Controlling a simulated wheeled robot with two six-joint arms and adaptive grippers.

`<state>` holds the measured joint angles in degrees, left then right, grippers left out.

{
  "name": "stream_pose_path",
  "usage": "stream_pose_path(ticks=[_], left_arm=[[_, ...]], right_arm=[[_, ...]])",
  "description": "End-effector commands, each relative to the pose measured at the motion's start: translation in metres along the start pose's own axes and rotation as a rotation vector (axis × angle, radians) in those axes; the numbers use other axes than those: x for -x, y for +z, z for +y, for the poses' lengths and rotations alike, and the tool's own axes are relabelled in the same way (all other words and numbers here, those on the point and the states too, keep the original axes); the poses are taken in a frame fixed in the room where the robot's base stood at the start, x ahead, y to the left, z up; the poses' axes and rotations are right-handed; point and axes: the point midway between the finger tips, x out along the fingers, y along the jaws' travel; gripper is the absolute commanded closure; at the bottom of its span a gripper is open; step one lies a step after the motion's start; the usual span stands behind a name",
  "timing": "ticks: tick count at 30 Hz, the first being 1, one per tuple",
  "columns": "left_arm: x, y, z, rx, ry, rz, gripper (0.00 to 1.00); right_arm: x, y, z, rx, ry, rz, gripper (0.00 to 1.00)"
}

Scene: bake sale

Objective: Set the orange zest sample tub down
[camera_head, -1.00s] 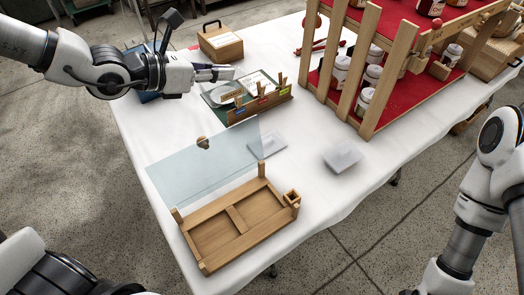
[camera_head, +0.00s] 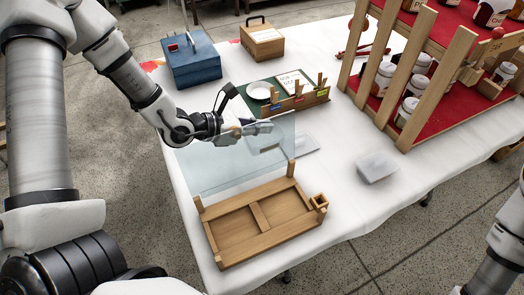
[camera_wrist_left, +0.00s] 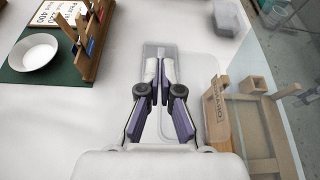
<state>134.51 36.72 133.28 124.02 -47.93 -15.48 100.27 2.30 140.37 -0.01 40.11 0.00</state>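My left gripper (camera_head: 266,127) is above the table, just beyond the clear panel (camera_head: 225,165). In the left wrist view its fingers (camera_wrist_left: 160,68) are close together. A thin pale strip and a faint clear outline, apparently a clear tub (camera_wrist_left: 149,48), show between and around the fingertips; its edges and contents are hard to make out. One clear tub (camera_head: 305,144) stands beside the panel, partly behind it. Another clear tub (camera_head: 376,168) stands farther right. I cannot read which is orange zest. My right gripper is out of view.
A green mat with a white plate (camera_head: 260,91) and a wooden card rack (camera_head: 300,104) lies beyond. A jar shelf (camera_head: 435,60) stands right. White cloth around the tubs is free.

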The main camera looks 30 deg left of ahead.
Motion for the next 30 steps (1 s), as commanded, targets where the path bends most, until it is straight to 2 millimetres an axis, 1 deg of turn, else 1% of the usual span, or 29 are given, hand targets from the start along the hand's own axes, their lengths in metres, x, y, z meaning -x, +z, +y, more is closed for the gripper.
stream_pose_path(ticks=[1, 3, 6, 8, 13, 15, 22, 26, 27, 28, 29, 30], left_arm=[[-0.006, -0.016, 0.0, 0.003, -0.001, 0.006, 1.0], [-0.012, -0.031, 0.001, 0.002, -0.001, 0.006, 1.0], [-0.018, -0.045, 0.002, 0.001, -0.001, 0.003, 1.0], [-0.021, -0.051, 0.003, 0.0, -0.001, 0.002, 1.0], [-0.032, -0.078, 0.004, 0.0, -0.001, 0.003, 1.0], [-0.034, -0.083, 0.004, 0.0, -0.001, 0.001, 1.0], [-0.034, -0.083, 0.005, 0.0, -0.001, -0.001, 1.0], [-0.036, -0.087, 0.005, 0.0, 0.0, 0.0, 1.0], [-0.035, -0.085, 0.005, 0.0, 0.0, 0.0, 0.84], [-0.035, -0.085, 0.005, 0.0, 0.0, 0.0, 0.73], [-0.035, -0.085, 0.005, 0.0, 0.0, 0.0, 0.69], [-0.035, -0.085, 0.005, 0.0, 0.0, 0.0, 0.69]], right_arm=[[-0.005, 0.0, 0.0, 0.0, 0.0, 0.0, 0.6], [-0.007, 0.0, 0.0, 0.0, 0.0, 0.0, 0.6], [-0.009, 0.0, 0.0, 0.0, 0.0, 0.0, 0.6], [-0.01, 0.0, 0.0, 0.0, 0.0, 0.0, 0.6], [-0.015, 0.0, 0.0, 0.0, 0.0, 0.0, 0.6], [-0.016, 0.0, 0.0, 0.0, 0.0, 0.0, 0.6], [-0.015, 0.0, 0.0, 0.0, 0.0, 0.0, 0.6], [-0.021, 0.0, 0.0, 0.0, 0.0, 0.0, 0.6], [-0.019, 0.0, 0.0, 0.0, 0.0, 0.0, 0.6], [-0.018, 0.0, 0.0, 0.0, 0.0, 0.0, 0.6], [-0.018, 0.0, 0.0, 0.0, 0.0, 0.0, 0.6], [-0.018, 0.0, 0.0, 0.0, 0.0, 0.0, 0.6]])
